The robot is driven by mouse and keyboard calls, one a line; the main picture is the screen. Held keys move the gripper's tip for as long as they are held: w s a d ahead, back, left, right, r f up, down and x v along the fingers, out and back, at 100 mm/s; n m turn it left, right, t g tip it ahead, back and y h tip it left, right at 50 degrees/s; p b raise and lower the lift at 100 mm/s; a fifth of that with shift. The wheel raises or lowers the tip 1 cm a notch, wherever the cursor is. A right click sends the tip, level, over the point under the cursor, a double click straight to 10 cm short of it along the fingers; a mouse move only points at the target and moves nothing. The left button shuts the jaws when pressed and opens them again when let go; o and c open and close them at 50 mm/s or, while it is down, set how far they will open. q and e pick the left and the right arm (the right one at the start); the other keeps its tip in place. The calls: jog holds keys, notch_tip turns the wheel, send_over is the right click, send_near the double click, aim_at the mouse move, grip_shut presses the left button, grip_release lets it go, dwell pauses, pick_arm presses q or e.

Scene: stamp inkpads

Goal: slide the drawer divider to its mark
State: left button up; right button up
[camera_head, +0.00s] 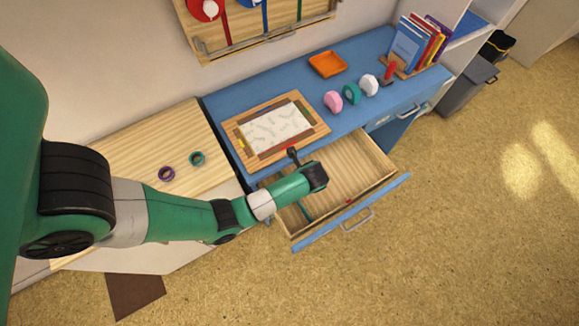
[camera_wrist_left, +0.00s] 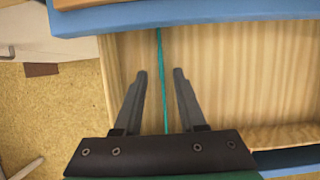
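The drawer (camera_head: 352,168) is pulled out below the blue desk. The divider is a thin teal strip (camera_head: 305,211) in the left part of the drawer; in the wrist view the divider (camera_wrist_left: 160,55) runs lengthwise from the blue edge down. A small red spot (camera_head: 349,202) shows at the drawer's front wall, right of the divider; I cannot tell for certain that it is the mark. My left gripper (camera_wrist_left: 160,72) is open, with its fingers apart on either side of the divider in that view. Touch and height are unclear. The arm hides part of the drawer. My right gripper is out of view.
The blue desk top holds a framed board (camera_head: 246,125), an orange tray (camera_head: 341,64), several stamps including a pink one (camera_head: 333,101), and books (camera_head: 407,45). Two rings, one purple (camera_head: 167,173), lie on the wooden top at left. The drawer's right side is clear.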

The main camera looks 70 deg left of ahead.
pick_arm(q)
jog(key=b+x, duration=0.2)
jog(key=x, duration=0.4)
jog(key=shift+a, duration=0.1)
grip_shut()
dwell(1.1)
